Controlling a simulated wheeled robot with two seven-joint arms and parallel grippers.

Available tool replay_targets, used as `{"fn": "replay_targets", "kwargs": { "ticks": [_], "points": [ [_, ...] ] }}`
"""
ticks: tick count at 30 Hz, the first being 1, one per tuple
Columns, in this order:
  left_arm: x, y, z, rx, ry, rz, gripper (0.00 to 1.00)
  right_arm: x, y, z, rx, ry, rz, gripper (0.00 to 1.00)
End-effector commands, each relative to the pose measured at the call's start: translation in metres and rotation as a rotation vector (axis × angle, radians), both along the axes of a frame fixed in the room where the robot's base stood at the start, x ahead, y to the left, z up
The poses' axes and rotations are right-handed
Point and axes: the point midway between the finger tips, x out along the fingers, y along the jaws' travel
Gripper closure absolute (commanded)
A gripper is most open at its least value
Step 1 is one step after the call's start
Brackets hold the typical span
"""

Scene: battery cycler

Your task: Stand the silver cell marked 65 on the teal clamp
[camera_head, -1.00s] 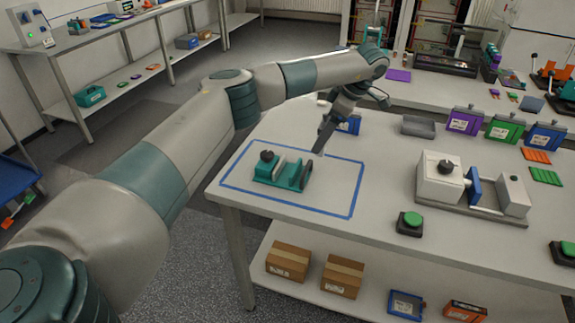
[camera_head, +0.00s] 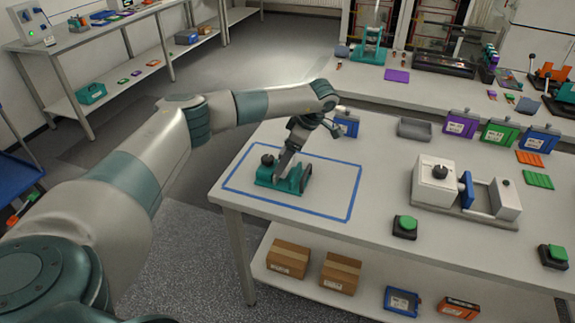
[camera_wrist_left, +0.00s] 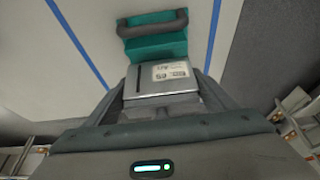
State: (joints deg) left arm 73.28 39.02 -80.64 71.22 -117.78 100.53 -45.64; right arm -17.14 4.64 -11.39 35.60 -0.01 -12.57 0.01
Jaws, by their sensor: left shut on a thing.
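The silver cell (camera_wrist_left: 163,83) is in the left wrist view, between the fingers of my left gripper (camera_wrist_left: 164,90), with a white label reading 65 facing up. My left gripper is shut on it. The teal clamp (camera_wrist_left: 152,46) lies just beyond the cell in that view, with its dark handle showing. In the head view the teal clamp (camera_head: 268,178) sits inside the blue tape outline, and my left gripper (camera_head: 282,172) is right over it. The cell is hard to make out in the head view. I cannot tell whether the cell touches the clamp. My right gripper is out of view.
The blue tape outline (camera_head: 351,205) is otherwise clear. A blue box (camera_head: 347,124) and a grey tray (camera_head: 415,128) stand behind it. A white press-like device (camera_head: 436,184) and a green button (camera_head: 405,225) are to the right.

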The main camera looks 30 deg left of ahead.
Motion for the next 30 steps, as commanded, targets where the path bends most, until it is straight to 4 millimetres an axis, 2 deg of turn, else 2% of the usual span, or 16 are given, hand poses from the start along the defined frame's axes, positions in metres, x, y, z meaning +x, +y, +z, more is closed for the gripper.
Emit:
{"fn": "replay_targets", "kwargs": {
  "ticks": [5,12,26,27,29,30],
  "points": [
    [0.000,0.000,-0.005,0.001,0.001,0.001,0.72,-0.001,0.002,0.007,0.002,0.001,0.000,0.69],
    [0.000,0.000,-0.032,0.001,0.002,0.002,0.72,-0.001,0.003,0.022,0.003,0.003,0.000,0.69],
    [0.000,0.000,-0.042,0.000,-0.001,0.001,0.72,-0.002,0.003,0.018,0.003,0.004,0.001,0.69],
    [0.000,0.000,-0.042,0.000,0.000,0.001,0.17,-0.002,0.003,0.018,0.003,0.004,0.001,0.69],
    [0.000,0.000,-0.042,0.000,0.000,0.001,0.03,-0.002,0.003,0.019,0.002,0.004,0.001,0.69],
    [0.000,0.000,-0.042,0.001,0.000,0.001,0.03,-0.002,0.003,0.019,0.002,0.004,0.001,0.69]
  ]
}}
